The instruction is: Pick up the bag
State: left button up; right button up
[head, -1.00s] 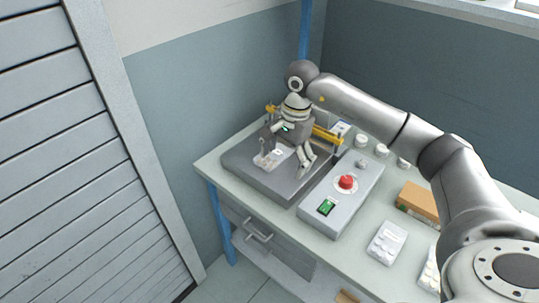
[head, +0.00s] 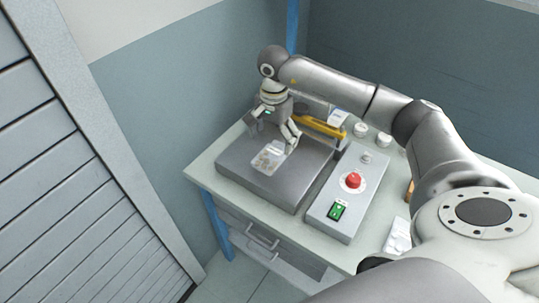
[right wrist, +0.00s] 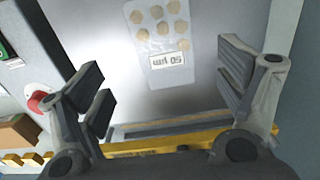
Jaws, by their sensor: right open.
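The bag (head: 268,158) is a small clear pouch of round beige tablets with a white printed label. It lies flat on the grey metal plate (head: 233,166) of the bench machine. In the right wrist view the bag (right wrist: 158,32) is at the top centre, its label nearest the jaws. My right gripper (head: 272,130) is open and empty above the plate, just behind the bag in the head view. In the wrist view its fingers (right wrist: 168,80) stand wide apart, with the bag beyond and between them. My left gripper is not in view.
A yellow bar (head: 320,126) crosses the plate's back. A control box (head: 346,192) with a red button (head: 350,180) and green switch (head: 337,211) stands to the right. White round jars (head: 361,129) stand behind it. A white blister pack (head: 397,236) lies at the right.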

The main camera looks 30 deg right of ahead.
aim_at(271, 156)
jog(key=shift+f, duration=0.4)
jog(key=shift+w+f, duration=0.1)
jog(key=shift+f, duration=0.2)
jog(key=f, duration=0.1)
jog(key=f+p, duration=0.1)
jog(key=f, duration=0.1)
jog(key=f+p, duration=0.1)
jog(key=shift+a+f, duration=0.15)
jog(key=shift+a, duration=0.25)
jog(key=shift+f, duration=0.35)
jog(key=shift+w, duration=0.1)
jog(key=shift+c, duration=0.5)
jog(key=c, duration=1.1)
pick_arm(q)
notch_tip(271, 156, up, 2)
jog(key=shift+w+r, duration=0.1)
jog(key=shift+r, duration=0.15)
pick_arm(e)
jog(key=shift+c, duration=0.2)
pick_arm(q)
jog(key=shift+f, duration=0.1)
pick_arm(e)
jog(key=shift+r, duration=0.1)
